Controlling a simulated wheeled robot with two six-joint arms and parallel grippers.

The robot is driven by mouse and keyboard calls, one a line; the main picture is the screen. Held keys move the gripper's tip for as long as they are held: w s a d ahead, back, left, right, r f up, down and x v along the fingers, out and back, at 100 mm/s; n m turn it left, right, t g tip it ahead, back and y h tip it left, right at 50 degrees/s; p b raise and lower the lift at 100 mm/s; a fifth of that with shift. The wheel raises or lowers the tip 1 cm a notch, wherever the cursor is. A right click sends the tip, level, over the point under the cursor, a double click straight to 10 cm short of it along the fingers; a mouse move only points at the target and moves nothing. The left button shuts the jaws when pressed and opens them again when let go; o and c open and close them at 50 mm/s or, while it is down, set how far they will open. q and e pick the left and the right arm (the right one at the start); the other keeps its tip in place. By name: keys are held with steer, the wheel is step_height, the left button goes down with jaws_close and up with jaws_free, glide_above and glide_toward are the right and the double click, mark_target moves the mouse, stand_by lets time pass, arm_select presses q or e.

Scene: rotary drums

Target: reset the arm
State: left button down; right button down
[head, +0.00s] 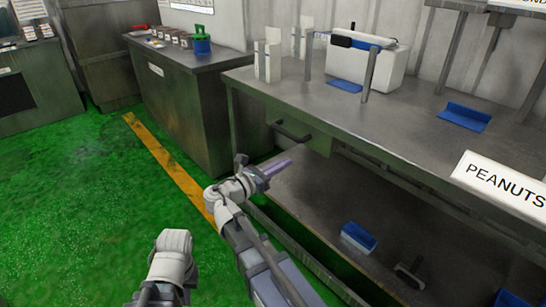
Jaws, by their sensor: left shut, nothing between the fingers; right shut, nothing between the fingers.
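My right arm (265,270) reaches up from the bottom middle. My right gripper (283,166) is at its end, with its narrow purple-grey fingers shut and empty. It points to the right, in front of the workbench's drawer (300,137), and I see no contact. A pale rounded joint of my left arm (172,255) shows at the bottom, left of the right arm. I cannot make out the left gripper's fingers in the picture.
A metal workbench (420,125) with a lower shelf (345,205) fills the right side. A blue-and-white box (358,237) is on the shelf. A dark cabinet (185,105) stands behind, left of the bench. The green floor (80,210) at left is clear.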

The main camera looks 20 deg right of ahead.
steer(key=shift+f, duration=0.1)
steer(key=s+a+f+m+g+y, duration=0.2)
steer(key=s+a+f+m+y, duration=0.25)
steer(key=f, duration=0.25)
steer(key=s+a+f+m+g+y, duration=0.1)
steer(key=s+a+f+m+y, duration=0.2)
steer(key=f+m, duration=0.3)
steer(key=s+a+f+m+g+y, duration=0.2)
steer(key=s+a+f+m+y, duration=0.25)
steer(key=a, duration=0.25)
steer(key=s+a+f+m+g+y, duration=0.1)
steer(key=s+a+f+m+y, duration=0.25)
steer(key=s+a, duration=0.35)
step_height(320, 180, up, 34)
steer(key=w+p, duration=0.1)
steer(key=p, duration=3.3)
steer(key=shift+a+f, duration=0.15)
steer(key=shift+a, duration=0.3)
